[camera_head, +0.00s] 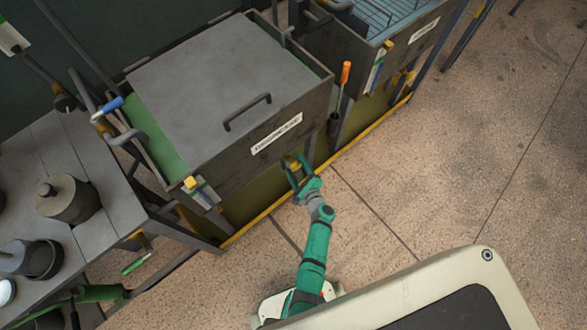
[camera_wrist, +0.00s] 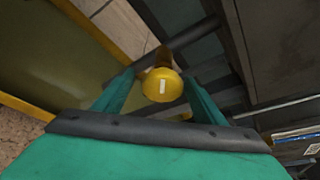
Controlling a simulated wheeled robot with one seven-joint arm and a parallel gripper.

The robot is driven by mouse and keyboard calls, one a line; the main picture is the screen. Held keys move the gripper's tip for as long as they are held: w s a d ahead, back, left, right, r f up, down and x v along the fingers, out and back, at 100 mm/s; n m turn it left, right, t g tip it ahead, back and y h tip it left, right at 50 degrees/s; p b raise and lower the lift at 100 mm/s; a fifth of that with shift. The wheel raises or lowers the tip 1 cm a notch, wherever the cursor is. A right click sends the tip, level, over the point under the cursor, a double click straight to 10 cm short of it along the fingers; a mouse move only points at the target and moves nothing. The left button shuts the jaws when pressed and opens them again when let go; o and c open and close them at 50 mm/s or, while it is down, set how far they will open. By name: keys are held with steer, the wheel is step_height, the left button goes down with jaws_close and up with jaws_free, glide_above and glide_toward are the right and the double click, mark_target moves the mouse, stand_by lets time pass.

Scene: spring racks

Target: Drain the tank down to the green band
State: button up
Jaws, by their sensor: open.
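The tank (camera_head: 212,80) labelled "DEGREASE" stands in the middle of the head view, with a grey lid partly covering it and green showing along its left side. A gauge strip (camera_head: 202,192) with a yellow top and a green part is on its front left corner; its level is too small to read. A yellow round knob (camera_wrist: 161,85) with a white mark sits on a pipe low at the tank's front. My gripper (camera_head: 294,174) is open at the knob, with one finger on either side in the wrist view. I cannot tell whether the fingers touch it.
A second tank (camera_head: 392,28) with its own gauge (camera_head: 378,62) stands at the upper right. An orange-handled tool (camera_head: 345,73) stands between the tanks. A yellow-edged trough (camera_head: 275,205) runs below. A grey bench (camera_head: 92,235) with pots is at left. The floor at right is clear.

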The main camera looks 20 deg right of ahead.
steer(key=shift+d, duration=0.1)
steer(key=v, duration=1)
steer(key=shift+s, duration=0.4)
steer(key=shift+w, duration=0.1)
stand_by(2.9)
stand_by(0.4)
stand_by(2.5)
